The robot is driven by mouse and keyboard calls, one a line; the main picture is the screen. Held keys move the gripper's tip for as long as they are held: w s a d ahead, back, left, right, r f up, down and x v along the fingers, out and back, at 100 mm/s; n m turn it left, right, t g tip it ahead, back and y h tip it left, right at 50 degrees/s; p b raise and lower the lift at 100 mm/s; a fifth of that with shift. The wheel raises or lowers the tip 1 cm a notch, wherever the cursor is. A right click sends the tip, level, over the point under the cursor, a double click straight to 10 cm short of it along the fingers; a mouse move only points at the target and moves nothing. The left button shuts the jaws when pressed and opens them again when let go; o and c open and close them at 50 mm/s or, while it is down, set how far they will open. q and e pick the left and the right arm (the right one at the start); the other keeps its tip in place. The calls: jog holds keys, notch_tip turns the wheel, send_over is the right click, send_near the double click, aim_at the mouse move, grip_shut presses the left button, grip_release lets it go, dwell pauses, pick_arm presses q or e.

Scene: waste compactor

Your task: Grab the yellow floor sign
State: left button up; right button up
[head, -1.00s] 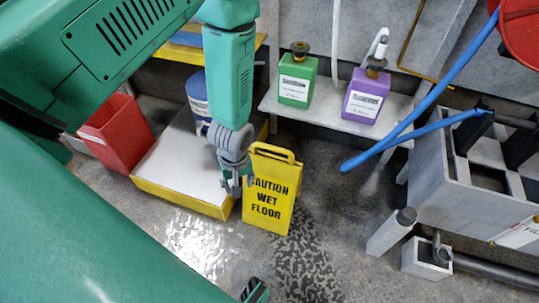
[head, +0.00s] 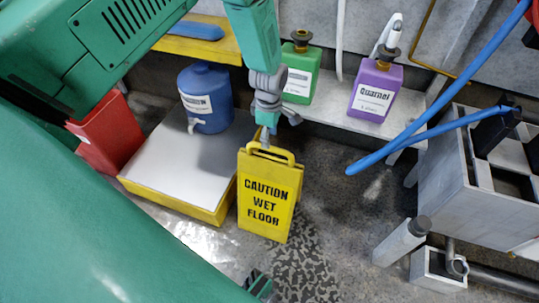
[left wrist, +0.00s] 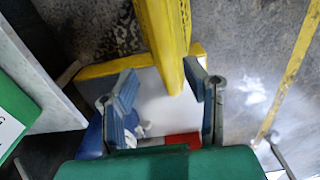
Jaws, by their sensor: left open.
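The yellow floor sign (head: 268,200), lettered "CAUTION WET FLOOR", stands upright on the floor in the middle of the head view, with a loop handle on top. My left gripper (head: 266,138) points down at the handle from above. In the left wrist view, my left gripper (left wrist: 160,88) has its two fingers spread apart. The yellow sign (left wrist: 163,35) reaches in from the top, and its near end lies between the fingers in that picture, closer to the right finger. I cannot tell whether they touch.
A yellow-edged platform (head: 170,170) stands just left of the sign, with a blue jug (head: 207,98) on it. A red bin (head: 107,130) is further left. Green (head: 301,75) and purple (head: 376,92) bottles stand on a shelf behind. A blue hose (head: 430,112) hangs right.

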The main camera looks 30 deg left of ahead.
aim_at(271, 147)
pick_arm(q)
jog(key=shift+s+d+f+b, duration=0.15)
jog(key=shift+d+f+b, duration=0.15)
jog(key=shift+f, duration=0.25)
jog(key=f, duration=0.1)
jog(key=f+b, duration=0.2)
jog(key=shift+s+d+f, duration=0.25)
jog(key=shift+f, duration=0.35)
jog(key=shift+a+r, duration=0.1)
jog(key=shift+a, duration=0.05)
grip_shut()
jog(key=shift+w, duration=0.1)
